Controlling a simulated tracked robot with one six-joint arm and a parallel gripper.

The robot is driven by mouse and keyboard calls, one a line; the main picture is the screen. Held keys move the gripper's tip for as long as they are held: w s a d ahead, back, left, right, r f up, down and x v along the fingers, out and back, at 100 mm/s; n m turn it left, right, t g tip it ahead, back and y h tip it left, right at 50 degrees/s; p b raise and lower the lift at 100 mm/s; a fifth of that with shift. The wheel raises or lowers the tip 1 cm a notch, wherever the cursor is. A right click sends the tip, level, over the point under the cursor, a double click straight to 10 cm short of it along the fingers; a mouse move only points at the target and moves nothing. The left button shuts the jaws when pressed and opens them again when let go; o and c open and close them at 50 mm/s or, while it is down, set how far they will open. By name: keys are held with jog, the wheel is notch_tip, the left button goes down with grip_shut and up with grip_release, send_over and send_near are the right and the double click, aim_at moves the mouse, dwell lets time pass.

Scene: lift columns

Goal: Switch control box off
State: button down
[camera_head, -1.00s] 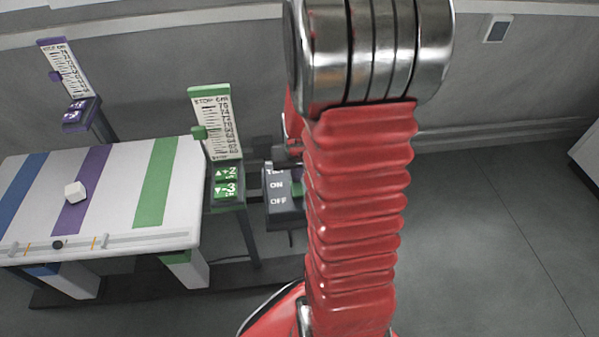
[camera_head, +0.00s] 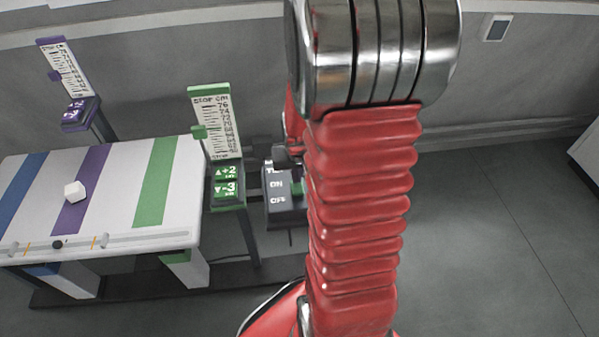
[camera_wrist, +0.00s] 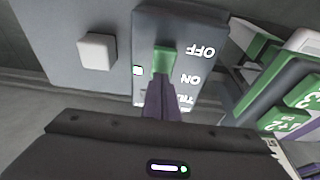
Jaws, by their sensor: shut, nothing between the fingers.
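The dark control box (camera_head: 284,211) stands right of the green column, partly hidden by my arm in the head view. It carries ON and OFF labels and a green switch (camera_head: 298,188). In the wrist view the control box (camera_wrist: 186,22) appears turned over, with OFF above ON.
The green lift column panel (camera_head: 226,183) stands close to the left of the box. A striped table (camera_head: 120,183) with a white cube (camera_head: 75,192) is further left. A purple column panel (camera_head: 80,114) stands behind it. The floor at right is clear.

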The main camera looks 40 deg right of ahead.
aim_at(298, 187)
jog(key=shift+s+a+r, duration=0.15)
jog(key=shift+s+a, duration=0.05)
jog(key=shift+s, duration=0.1)
jog(key=shift+w+d+r, duration=0.1)
jog(key=shift+w+r, duration=0.1)
jog(key=shift+r, duration=0.6)
notch_tip(298, 187, up, 12)
jog(key=shift+s, duration=0.25)
jog(key=shift+s+a, duration=0.1)
jog(key=shift+a, duration=0.1)
dwell(0.3)
